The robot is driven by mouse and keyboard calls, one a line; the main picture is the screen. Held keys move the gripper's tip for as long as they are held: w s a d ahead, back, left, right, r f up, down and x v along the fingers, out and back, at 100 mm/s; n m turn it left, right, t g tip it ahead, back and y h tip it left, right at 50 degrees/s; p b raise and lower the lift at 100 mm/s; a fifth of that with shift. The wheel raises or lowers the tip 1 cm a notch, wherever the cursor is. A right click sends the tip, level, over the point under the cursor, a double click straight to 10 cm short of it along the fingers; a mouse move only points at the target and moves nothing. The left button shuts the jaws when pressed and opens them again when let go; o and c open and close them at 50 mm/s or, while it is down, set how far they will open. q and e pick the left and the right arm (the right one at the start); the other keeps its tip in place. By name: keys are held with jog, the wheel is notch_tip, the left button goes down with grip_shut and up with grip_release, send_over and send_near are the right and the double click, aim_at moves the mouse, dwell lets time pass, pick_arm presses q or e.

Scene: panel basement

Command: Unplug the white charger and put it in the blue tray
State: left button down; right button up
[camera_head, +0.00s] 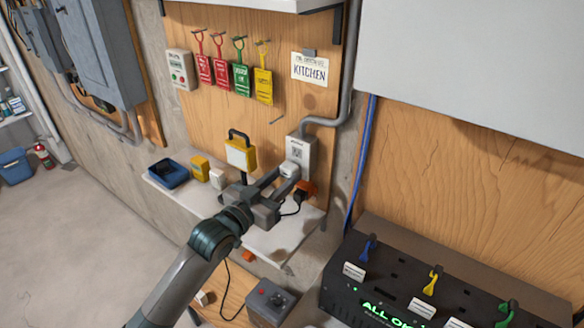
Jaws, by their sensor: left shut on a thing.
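The white charger (288,169) is a small white block at the front of the grey outlet box (301,148) on the wooden panel. It appears to be against the outlet, but I cannot tell how deep it sits. My left gripper (284,178) reaches up from below and is shut on the charger, its fingers partly covering it. The blue tray (168,174) lies on the left end of the white shelf. Its dark inside looks empty. My right gripper is not in view.
Just below the charger, an orange piece (307,188) and a black plug with a cable (299,197) sit close to my gripper. A yellow lamp (240,154), a small yellow box (200,168) and a white block (217,179) stand between outlet and tray.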

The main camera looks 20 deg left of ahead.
aim_at(285, 177)
pick_arm(q)
jog(key=shift+s+a, duration=0.25)
jog(key=shift+s, duration=0.35)
jog(key=shift+v, duration=0.85)
jog(key=shift+s+a, duration=0.2)
jog(key=shift+s, duration=0.45)
